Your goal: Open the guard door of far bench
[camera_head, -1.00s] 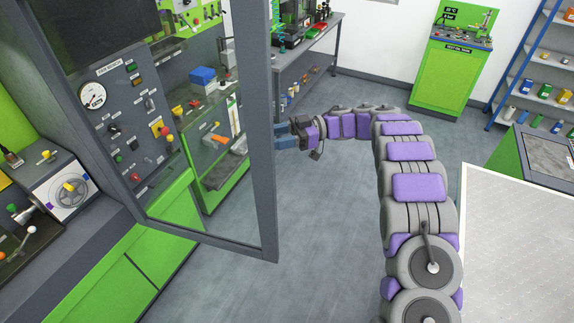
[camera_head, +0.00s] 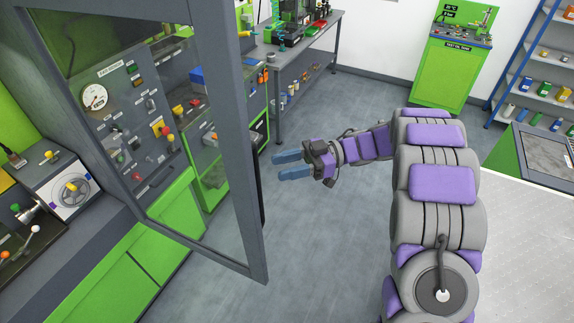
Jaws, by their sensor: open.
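The guard door (camera_head: 225,130) is a grey-framed transparent panel on the bench at the left. It stands swung out from the bench, with the control panel (camera_head: 130,120) seen through it. A dark upright handle (camera_head: 258,180) shows at the door's outer edge. My gripper (camera_head: 282,166) is to the right of the door, with its two blue fingers apart and pointing left. It is empty, and a gap of floor shows between it and the door frame.
A grey workbench (camera_head: 318,38) with equipment stands at the back. A green test cabinet (camera_head: 448,75) and a blue-framed shelf (camera_head: 540,70) are at the back right. Grey floor (camera_head: 310,240) is clear in the middle. A light metal-topped surface (camera_head: 520,230) is at the right.

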